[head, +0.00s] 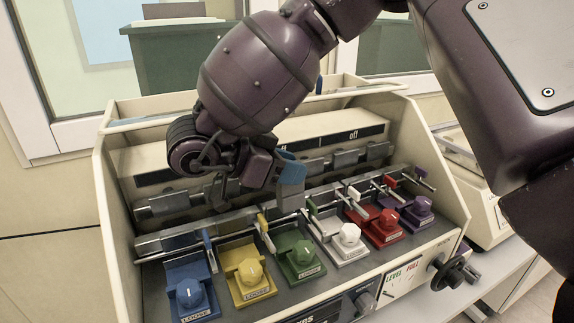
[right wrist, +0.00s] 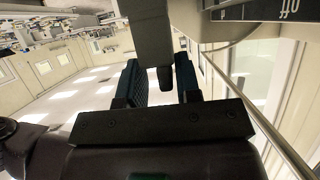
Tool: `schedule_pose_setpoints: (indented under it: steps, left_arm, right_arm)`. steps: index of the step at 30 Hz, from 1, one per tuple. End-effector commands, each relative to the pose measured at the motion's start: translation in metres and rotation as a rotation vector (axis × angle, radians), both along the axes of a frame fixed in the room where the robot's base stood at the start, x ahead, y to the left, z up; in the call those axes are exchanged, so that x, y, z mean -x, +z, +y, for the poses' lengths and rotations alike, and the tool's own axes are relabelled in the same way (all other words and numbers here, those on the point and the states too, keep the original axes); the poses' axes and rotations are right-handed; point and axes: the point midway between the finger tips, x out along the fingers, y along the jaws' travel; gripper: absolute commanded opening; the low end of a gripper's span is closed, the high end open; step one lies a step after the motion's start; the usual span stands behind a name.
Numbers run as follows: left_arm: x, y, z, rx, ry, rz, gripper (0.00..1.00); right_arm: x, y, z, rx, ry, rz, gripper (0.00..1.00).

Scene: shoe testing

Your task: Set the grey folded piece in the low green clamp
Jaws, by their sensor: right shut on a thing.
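My right gripper (head: 290,174) comes down from the top over the machine, its blue fingertips shut on the grey folded piece (head: 290,200). The piece hangs below the fingertips, above and behind the low green clamp (head: 300,258). In the right wrist view the grey piece (right wrist: 153,35) stands out from between the two dark ribbed fingers (right wrist: 162,78). The green clamp has a round green knob and a label plate, and sits in the front row between the yellow and white clamps. Whether the piece touches the clamp's jaw is hard to tell. My left gripper is not in view.
Blue (head: 190,293), yellow (head: 249,273), white (head: 347,240), red (head: 385,228) and purple (head: 415,212) clamps share the row. Metal bars and levers run close behind them. The cream machine housing (head: 108,215) walls in both sides; a black handwheel (head: 452,272) sticks out at right.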

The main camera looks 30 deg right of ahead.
Motion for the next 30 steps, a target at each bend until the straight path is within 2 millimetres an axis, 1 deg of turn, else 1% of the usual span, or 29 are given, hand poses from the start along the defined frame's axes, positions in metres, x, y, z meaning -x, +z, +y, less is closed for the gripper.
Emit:
schedule_pose_setpoints:
  steps: [7, 15, 24, 30]
  left_arm:
    - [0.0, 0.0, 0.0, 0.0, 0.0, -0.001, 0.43]
    - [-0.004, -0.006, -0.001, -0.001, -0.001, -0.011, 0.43]
    - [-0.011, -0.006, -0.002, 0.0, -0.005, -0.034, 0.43]
    - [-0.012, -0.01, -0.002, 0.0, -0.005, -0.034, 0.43]
  right_arm:
    - [0.0, -0.001, 0.006, -0.005, 0.006, -0.001, 0.08]
    - [0.0, -0.021, 0.005, -0.004, 0.005, -0.002, 0.08]
    - [0.0, -0.045, 0.005, -0.004, 0.005, -0.001, 0.08]
    - [-0.001, -0.056, 0.006, -0.004, 0.005, -0.003, 0.08]
